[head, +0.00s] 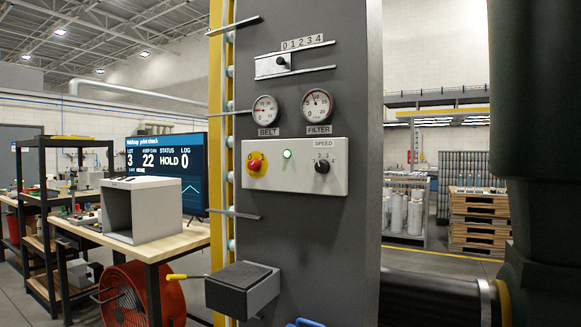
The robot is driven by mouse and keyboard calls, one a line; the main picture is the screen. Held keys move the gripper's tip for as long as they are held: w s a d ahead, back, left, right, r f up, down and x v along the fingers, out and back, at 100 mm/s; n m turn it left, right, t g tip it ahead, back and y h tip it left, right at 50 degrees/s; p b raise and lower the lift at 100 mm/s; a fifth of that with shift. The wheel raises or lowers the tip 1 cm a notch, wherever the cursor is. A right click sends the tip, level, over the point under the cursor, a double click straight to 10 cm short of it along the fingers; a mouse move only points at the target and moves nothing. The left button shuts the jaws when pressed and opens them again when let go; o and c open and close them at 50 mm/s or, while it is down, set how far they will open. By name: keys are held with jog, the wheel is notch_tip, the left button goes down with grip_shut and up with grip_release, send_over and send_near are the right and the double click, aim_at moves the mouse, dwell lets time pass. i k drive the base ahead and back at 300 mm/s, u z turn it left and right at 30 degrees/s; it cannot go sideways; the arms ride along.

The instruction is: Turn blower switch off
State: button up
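No control in the head view is labelled as a blower switch. Above the gauges, a slider with a dark knob (281,62) sits below a scale from 0 to 4. A round red fan-like unit (117,290) stands low at the left, partly cut off. My gripper is not in view.
The BELT gauge (265,109) and FILTER gauge (317,105) sit above the panel. A dark-topped box (243,287) juts out below it, with a yellow-handled lever (178,276) beside it. A workbench (160,248) holds a grey box (142,210) and a monitor (166,160).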

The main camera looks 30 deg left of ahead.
aim_at(254, 165)
jog(key=u, duration=1.85)
jog(key=k, duration=1.25)
jog(key=u, duration=1)
jog(key=i, duration=3)
jog(key=z, duration=1)
jog(key=i, duration=0.75)
jog(key=z, duration=1.4)
jog(key=i, duration=0.6)
jog(key=z, duration=0.45)
